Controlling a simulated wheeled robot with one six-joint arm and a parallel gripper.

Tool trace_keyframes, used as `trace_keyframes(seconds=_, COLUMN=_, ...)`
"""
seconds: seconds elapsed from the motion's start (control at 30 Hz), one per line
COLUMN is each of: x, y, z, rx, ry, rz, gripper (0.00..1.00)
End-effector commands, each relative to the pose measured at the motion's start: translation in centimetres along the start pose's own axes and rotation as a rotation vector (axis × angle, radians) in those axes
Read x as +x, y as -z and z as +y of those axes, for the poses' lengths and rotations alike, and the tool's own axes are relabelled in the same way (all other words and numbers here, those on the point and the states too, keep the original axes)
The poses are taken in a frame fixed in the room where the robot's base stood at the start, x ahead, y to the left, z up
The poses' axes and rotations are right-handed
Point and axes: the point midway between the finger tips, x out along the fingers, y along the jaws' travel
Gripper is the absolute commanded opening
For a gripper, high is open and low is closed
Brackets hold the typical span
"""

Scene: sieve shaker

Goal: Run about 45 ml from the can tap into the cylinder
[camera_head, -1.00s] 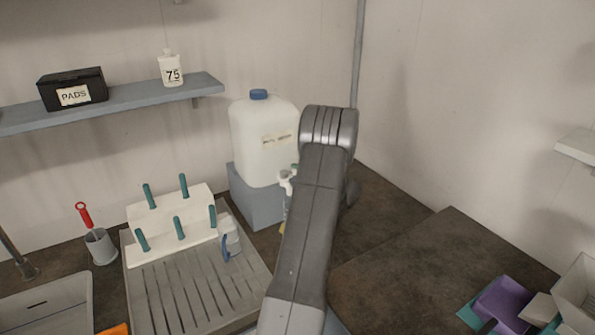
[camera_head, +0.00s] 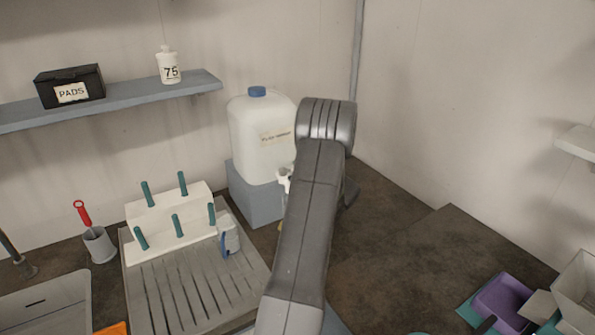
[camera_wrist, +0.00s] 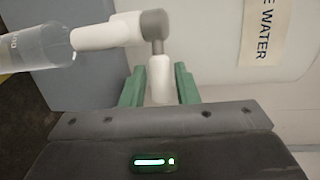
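The white water can (camera_head: 262,140) with a blue cap stands on a grey block. Its white tap (camera_head: 284,180) sticks out at the front, partly hidden by my arm. In the wrist view the tap (camera_wrist: 105,33) shows large, with its white lever (camera_wrist: 160,80) between the two green fingers of my gripper (camera_wrist: 160,82). The fingers are apart, with narrow gaps seeming to show beside the lever. The clear cylinder (camera_wrist: 35,48) is at the tap's outlet on the left of the wrist view; its water level cannot be read. My arm hides most of it in the head view.
The grey block (camera_head: 255,200) bears the can. Left of it are a drainer (camera_head: 190,285), a white peg rack (camera_head: 165,222) and a grey cup with a red-handled tool (camera_head: 98,245). A purple tray (camera_head: 503,297) lies at the right. The dark counter between is clear.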

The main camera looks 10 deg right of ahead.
Motion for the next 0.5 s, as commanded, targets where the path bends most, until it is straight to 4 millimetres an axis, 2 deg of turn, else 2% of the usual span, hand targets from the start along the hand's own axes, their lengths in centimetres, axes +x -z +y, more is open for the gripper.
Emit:
trace_keyframes(seconds=0.3, x=-7.0, y=0.1, z=0.2, rx=0.0, ry=0.001, rz=0.004, gripper=0.28)
trace_keyframes(seconds=0.5, x=-10.8, y=0.1, z=0.2, rx=0.0, ry=0.0, rz=0.003, gripper=0.28)
